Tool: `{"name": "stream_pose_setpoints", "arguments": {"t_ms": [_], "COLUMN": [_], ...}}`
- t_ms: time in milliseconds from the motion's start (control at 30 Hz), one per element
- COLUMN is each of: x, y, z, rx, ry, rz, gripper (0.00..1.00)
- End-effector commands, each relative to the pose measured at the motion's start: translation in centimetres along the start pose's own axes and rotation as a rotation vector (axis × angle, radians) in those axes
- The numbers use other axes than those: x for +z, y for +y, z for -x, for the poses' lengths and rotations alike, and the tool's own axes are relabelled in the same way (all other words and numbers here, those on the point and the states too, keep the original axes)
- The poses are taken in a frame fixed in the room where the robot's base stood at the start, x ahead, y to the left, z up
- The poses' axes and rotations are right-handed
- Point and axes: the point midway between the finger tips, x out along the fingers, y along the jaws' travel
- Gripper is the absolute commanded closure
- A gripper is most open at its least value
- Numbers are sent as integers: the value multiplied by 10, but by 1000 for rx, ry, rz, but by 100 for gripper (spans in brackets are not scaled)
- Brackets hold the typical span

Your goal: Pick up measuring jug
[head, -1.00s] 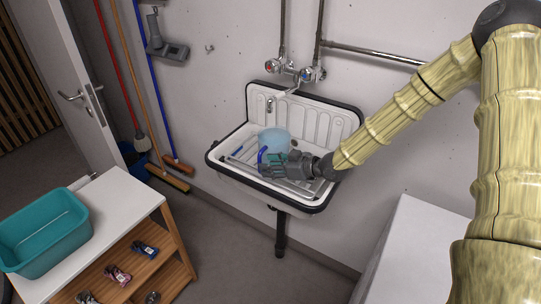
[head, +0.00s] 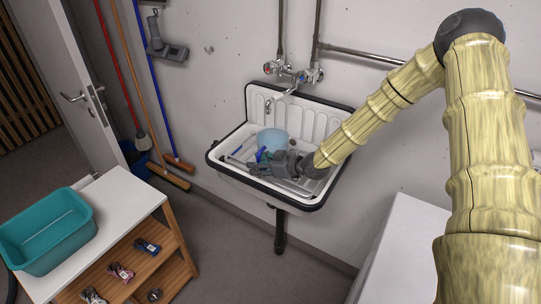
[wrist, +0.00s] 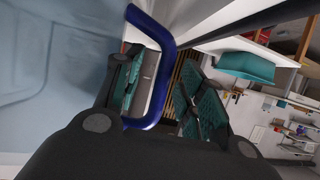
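The measuring jug (head: 272,138) is pale blue and see-through, standing in the white sink. Its dark blue handle (wrist: 168,75) faces my gripper in the wrist view, and the jug's body fills the left of that view. My gripper (head: 256,168) is low in the sink, in front of the jug. In the wrist view my gripper (wrist: 160,95) is open, with teal finger pads on both sides of the handle. The handle passes between the fingers, and I see a gap on the right. The jug's base is partly hidden by my gripper.
The sink (head: 225,168) has a dark rim and a tap (head: 280,99) above it. A white-topped wooden shelf unit (head: 120,215) with a teal basin (head: 45,232) stands at left. A white surface (head: 395,250) is at lower right. Brooms lean on the wall.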

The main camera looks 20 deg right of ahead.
Motion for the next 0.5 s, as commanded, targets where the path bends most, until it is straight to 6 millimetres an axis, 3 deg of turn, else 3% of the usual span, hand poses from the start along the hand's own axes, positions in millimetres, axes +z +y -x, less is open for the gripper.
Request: {"name": "stream_pose_setpoints", "arguments": {"t_ms": [67,267,500], "x": [0,0,0], "y": [0,0,0], "z": [0,0,0], "rx": [0,0,0], "ry": [0,0,-1], "rz": [0,0,-2], "gripper": [64,100,100]}}
